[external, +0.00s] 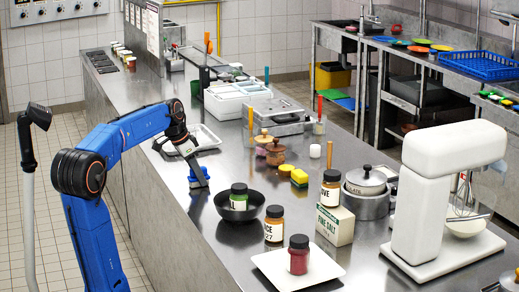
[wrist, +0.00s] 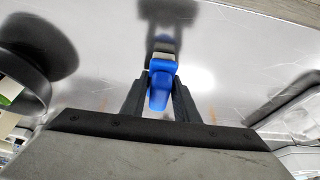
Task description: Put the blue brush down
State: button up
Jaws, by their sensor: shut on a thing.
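The blue brush (wrist: 160,88) is between the two dark fingers of my gripper (wrist: 160,92) in the wrist view. My gripper is shut on it. A pale part of the brush shows at its far end, over the steel counter. In the external view my gripper (external: 199,184) is low over the steel counter (external: 190,225), left of the black bowl, with the blue brush (external: 197,173) at its fingers. I cannot tell whether the brush touches the counter.
Bare counter lies around my gripper.

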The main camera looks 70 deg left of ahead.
jog(key=shift+f, duration=0.15)
jog(key=o, duration=1.1)
jog(key=shift+c, duration=0.2)
jog(key=v, duration=1.2)
jog(key=s+d+f+n+g, duration=0.2)
jog(key=s+d+f, duration=0.35)
jog(key=d, duration=0.35)
jog(key=s+d+f+n+g, duration=0.1)
jog(key=s+d+f+n, duration=0.1)
jog(key=s+d+f, duration=0.6)
jog(key=w+d+f+m+t, duration=0.1)
jog(key=d+f+m+t, duration=0.2)
jog(key=d+f, duration=0.9)
notch_tip(320, 180, down, 3)
jog(key=shift+w+d+f+m, duration=0.1)
jog(key=shift+w+d+m, duration=0.15)
jog(key=shift+m, duration=0.25)
